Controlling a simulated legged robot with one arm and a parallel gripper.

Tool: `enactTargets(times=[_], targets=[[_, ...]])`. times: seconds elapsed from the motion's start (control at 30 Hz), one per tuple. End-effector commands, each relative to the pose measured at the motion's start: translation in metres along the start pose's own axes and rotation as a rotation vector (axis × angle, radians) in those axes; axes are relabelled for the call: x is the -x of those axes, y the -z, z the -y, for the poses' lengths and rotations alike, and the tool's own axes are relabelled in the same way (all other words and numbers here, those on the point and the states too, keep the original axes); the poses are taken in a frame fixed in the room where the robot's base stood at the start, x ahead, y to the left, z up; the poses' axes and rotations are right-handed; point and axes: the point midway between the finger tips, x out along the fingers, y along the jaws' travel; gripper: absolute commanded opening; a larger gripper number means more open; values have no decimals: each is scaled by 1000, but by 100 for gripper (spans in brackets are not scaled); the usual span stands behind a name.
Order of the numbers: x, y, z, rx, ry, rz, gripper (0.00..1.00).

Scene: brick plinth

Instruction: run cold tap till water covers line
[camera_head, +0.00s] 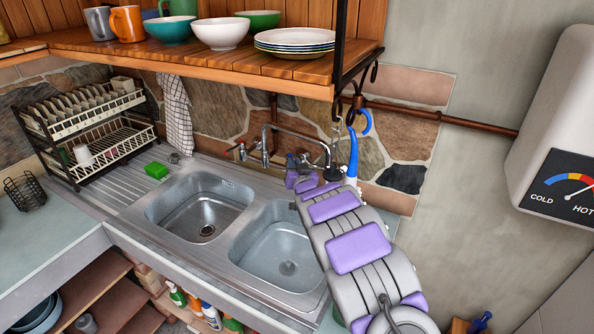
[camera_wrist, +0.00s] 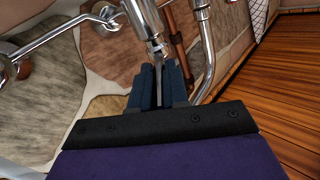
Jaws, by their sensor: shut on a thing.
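The chrome mixer tap (camera_head: 265,146) stands behind the sink, its spout reaching right over the right basin (camera_head: 281,246). My gripper (camera_head: 291,162) is at the tap, with its dark blue fingers just right of the upright pipe. In the wrist view my gripper (camera_wrist: 158,88) is shut on a narrow chrome tap part (camera_wrist: 156,48), which looks like a tap handle. I cannot tell from its markings whether it is the cold one. No water stream or level line can be made out.
The left basin (camera_head: 199,206) looks empty. A green sponge (camera_head: 156,170) and a dish rack (camera_head: 88,132) are to the left. A wooden shelf (camera_head: 200,62) with crockery hangs low over the tap. A white heater (camera_head: 552,125) is at right.

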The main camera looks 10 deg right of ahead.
Motion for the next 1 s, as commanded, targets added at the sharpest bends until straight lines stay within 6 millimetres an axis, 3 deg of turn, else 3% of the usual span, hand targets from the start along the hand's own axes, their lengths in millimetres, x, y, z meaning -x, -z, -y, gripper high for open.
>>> enactTargets(times=[0.4, 1.0], targets=[[-4, -3, 25, -2, -305, -57, 0], [-11, -4, 39, 0, -613, -121, 0]])
